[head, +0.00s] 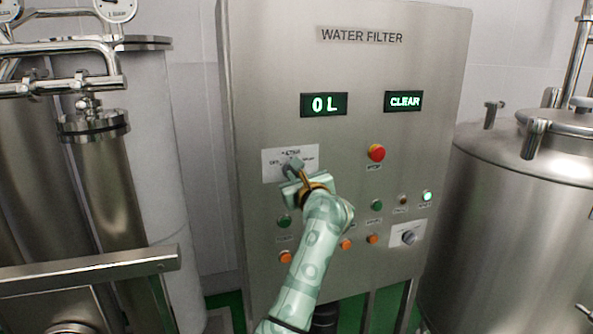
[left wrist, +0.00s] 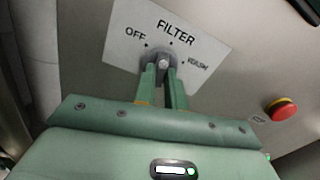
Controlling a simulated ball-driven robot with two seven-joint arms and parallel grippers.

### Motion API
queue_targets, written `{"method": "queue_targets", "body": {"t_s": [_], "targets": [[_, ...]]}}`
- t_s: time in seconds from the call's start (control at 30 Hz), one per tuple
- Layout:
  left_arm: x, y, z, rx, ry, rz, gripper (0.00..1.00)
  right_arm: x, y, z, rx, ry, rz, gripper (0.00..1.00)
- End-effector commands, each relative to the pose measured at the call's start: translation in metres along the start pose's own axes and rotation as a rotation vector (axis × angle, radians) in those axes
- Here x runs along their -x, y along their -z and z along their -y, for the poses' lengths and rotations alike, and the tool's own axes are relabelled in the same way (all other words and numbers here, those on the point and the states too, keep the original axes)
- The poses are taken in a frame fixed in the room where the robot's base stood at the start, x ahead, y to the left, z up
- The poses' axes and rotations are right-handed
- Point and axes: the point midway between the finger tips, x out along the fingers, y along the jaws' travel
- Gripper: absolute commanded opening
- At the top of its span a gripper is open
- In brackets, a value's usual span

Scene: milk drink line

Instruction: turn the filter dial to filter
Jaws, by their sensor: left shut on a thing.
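The filter dial (head: 293,165) is a grey knob on a white label plate (head: 308,152) on the steel WATER FILTER panel. In the left wrist view the dial (left wrist: 162,61) sits among dot marks. OFF is at the left, FILTER at the top, and a blurred word at the right. I cannot tell for sure which mark the knob points to. My left gripper (head: 298,174) is at the dial. In the left wrist view its green fingers (left wrist: 163,80) are shut on the knob, one on each side. My right gripper is not in view.
A red stop button (head: 376,152) is right of the dial. Green and orange buttons and a second knob (head: 409,238) lie lower on the panel. Displays read 0 L (head: 324,104) and CLEAR (head: 404,101). Steel tanks stand at the left and right (head: 520,210).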

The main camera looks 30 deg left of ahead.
Motion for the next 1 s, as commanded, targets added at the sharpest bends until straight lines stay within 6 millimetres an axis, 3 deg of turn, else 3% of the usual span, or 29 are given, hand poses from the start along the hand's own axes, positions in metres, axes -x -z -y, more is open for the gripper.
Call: {"method": "queue_targets", "body": {"t_s": [0.4,0.97,1.0], "targets": [[0.0,0.0,-0.001,-0.192,-0.001,-0.003,0.0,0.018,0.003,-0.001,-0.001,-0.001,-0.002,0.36],[0.0,0.002,-0.001,-0.22,-0.001,-0.003,0.0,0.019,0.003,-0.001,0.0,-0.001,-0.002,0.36],[0.0,0.002,-0.001,-0.22,-0.001,-0.003,0.2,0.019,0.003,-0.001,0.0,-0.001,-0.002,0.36]]}}
